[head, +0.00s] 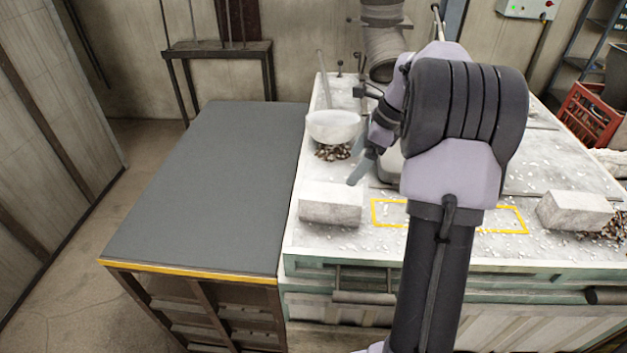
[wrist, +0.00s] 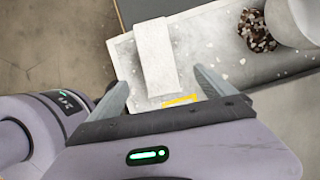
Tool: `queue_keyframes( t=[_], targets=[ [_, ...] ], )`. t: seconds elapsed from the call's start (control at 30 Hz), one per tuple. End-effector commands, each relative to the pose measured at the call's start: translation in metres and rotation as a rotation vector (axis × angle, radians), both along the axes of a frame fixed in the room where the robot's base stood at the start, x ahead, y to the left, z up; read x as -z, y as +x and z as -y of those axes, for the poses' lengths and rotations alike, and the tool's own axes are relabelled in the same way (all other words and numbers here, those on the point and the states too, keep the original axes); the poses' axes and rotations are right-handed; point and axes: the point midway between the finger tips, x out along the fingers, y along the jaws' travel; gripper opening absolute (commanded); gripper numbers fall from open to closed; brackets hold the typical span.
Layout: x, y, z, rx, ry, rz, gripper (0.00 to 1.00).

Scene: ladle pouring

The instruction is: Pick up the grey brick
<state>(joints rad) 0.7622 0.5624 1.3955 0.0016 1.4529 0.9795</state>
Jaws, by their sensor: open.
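A pale grey brick (head: 331,202) lies flat near the front left corner of the white worktop (head: 300,240). It also shows in the wrist view (wrist: 156,57), with its near end between my fingertips in the picture. A second pale brick (head: 575,212) lies at the right of the worktop. My gripper (head: 362,168) is open and empty, and appears above and behind the left brick in the head view. Its two fingers show in the wrist view (wrist: 161,80), apart from the brick. My arm hides part of the worktop's middle.
A pale ladle bowl (head: 334,126) stands on a dark pile of scrap (head: 333,152) behind the left brick. A yellow outlined rectangle (head: 505,231) is marked on the worktop between the bricks. A dark grey table (head: 205,190) at the left is clear.

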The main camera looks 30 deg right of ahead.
Motion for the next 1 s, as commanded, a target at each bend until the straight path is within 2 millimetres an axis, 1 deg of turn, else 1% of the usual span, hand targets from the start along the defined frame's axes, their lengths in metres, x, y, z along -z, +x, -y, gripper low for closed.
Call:
queue_keyframes(
  t=[0.03,0.1,0.2,0.3,0.47,0.6,0.7,0.8,0.97,1.0],
  targets=[
    [0.019,0.003,-0.006,-0.004,0.004,-0.003,0.94],
    [0.04,0.009,-0.013,-0.007,0.002,-0.003,0.94],
    [0.067,0.017,-0.022,-0.007,0.002,-0.002,0.94],
    [0.088,0.023,-0.028,-0.007,0.0,-0.002,0.94],
    [0.104,0.028,-0.035,-0.008,-0.002,0.0,0.94],
    [0.129,0.034,-0.048,-0.011,-0.001,-0.001,0.94],
    [0.144,0.039,-0.052,-0.009,-0.001,0.0,0.94],
    [0.148,0.04,-0.053,-0.009,-0.002,0.001,0.94],
    [0.147,0.04,-0.053,-0.008,-0.003,0.002,0.94],
    [0.147,0.04,-0.053,-0.008,-0.003,0.002,0.86]
  ],
)
